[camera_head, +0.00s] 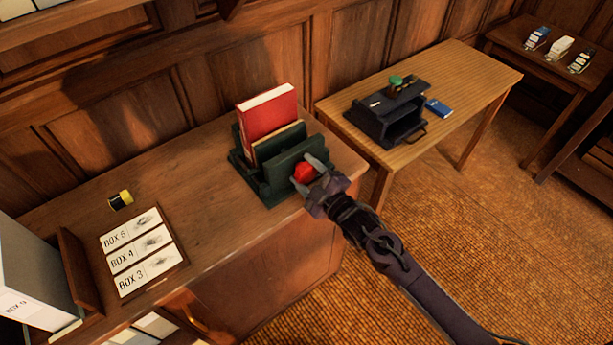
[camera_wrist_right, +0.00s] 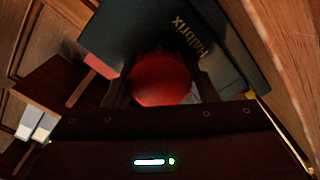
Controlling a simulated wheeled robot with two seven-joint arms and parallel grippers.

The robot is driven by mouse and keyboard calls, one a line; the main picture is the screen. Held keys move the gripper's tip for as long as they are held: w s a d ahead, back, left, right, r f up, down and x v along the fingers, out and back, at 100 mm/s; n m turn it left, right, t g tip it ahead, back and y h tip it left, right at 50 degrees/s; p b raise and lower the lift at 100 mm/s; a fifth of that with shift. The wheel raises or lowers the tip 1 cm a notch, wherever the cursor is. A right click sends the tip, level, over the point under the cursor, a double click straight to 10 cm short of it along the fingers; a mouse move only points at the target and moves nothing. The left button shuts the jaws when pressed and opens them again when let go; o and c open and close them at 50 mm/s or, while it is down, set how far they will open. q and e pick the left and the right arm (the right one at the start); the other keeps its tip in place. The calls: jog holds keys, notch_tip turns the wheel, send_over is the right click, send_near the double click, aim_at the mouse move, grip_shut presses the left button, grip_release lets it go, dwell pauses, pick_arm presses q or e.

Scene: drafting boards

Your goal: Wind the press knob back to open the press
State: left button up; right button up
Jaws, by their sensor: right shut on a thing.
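The press (camera_head: 282,172) is dark green and stands near the right end of the wooden desk. Its knob (camera_head: 304,173) is red and faces the front of the desk; it also shows as a red disc in the right wrist view (camera_wrist_right: 161,79). A red book (camera_head: 268,112) and a thinner tan-edged book (camera_head: 279,143) stand upright in the press. My right gripper (camera_head: 308,171) is at the press front, with its two fingers on either side of the knob, shut on it. In the right wrist view the press plate (camera_wrist_right: 165,30) carries the word "Halbrix". My left gripper is not in view.
A card (camera_head: 143,252) with labels BOX 5, BOX 4 and BOX 3 lies on the desk (camera_head: 200,215), near a yellow-and-black roll (camera_head: 120,200). A grey box stands at far left. A second table (camera_head: 465,75) behind holds a black device (camera_head: 388,112) and a blue book (camera_head: 439,108).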

jog(key=shift+f+n, duration=0.1)
jog(key=shift+n, duration=0.9)
